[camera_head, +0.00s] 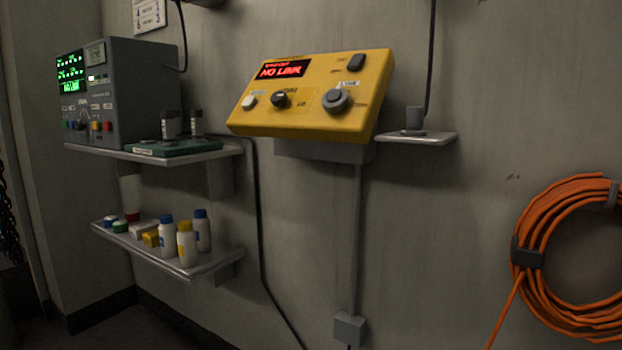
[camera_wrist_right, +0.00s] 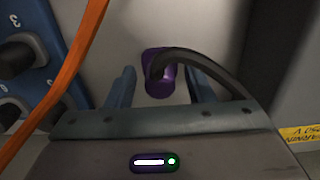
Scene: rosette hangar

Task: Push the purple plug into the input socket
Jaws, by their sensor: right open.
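The purple plug (camera_wrist_right: 160,82) shows in the right wrist view, with a dark cable curving from it to the right. My right gripper (camera_wrist_right: 159,70) is open, with one blue-grey finger to each side of the plug. I cannot tell how deep the plug lies between the fingers, and no contact shows. The pale surface (camera_wrist_right: 215,35) is behind the plug. No input socket can be made out for certain, and I cannot tell whether the plug sits in one. Neither gripper nor the purple plug shows in the head view.
An orange cable (camera_wrist_right: 75,65) crosses the left of the wrist view, before a blue panel (camera_wrist_right: 30,75) with numbered dark round parts. In the head view, a yellow console (camera_head: 310,95) reads "NO LINK". Shelves (camera_head: 200,262) hold bottles, and an orange cable coil (camera_head: 535,215) hangs right.

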